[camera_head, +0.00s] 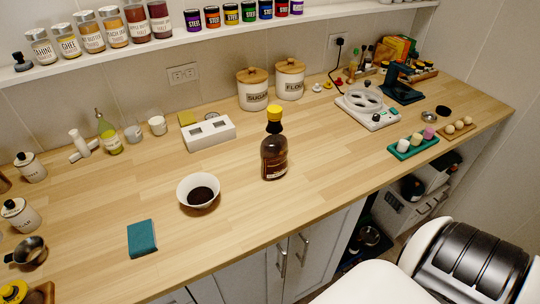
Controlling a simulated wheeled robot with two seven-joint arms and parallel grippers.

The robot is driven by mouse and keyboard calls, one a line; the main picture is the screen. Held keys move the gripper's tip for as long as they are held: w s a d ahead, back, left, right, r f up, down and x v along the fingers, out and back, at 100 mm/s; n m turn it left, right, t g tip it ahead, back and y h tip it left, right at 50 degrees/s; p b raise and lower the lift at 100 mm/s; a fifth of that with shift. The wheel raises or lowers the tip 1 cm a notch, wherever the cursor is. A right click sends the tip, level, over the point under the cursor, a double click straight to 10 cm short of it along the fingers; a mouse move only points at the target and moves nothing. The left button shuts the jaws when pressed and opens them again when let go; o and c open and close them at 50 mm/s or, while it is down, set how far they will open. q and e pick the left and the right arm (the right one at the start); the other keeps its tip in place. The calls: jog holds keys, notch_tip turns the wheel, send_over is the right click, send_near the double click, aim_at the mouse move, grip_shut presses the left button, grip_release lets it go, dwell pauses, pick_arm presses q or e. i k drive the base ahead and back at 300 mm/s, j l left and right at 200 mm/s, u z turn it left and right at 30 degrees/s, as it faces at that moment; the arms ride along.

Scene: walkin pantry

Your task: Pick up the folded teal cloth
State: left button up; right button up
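The folded teal cloth (142,238) lies flat on the wooden counter at the front left, near the counter's front edge. It is a small dark teal rectangle with nothing on top of it. Neither of my grippers shows in the head view, so I cannot see whether they are open or shut.
A white bowl with dark contents (198,190) stands right of and behind the cloth. A brown bottle with a yellow cap (274,150) stands further right. A metal cup (30,250) and jars line the left side. The counter (205,245) around the cloth is clear.

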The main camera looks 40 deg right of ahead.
aim_at(141, 235)
jog(key=k+l, duration=0.1)
jog(key=l, duration=0.2)
jog(key=k+l+z, duration=0.1)
jog(key=l, duration=0.25)
jog(key=k+l, duration=0.15)
jog(key=l, duration=0.2)
jog(key=k+l+z, duration=0.1)
jog(key=l, duration=0.2)
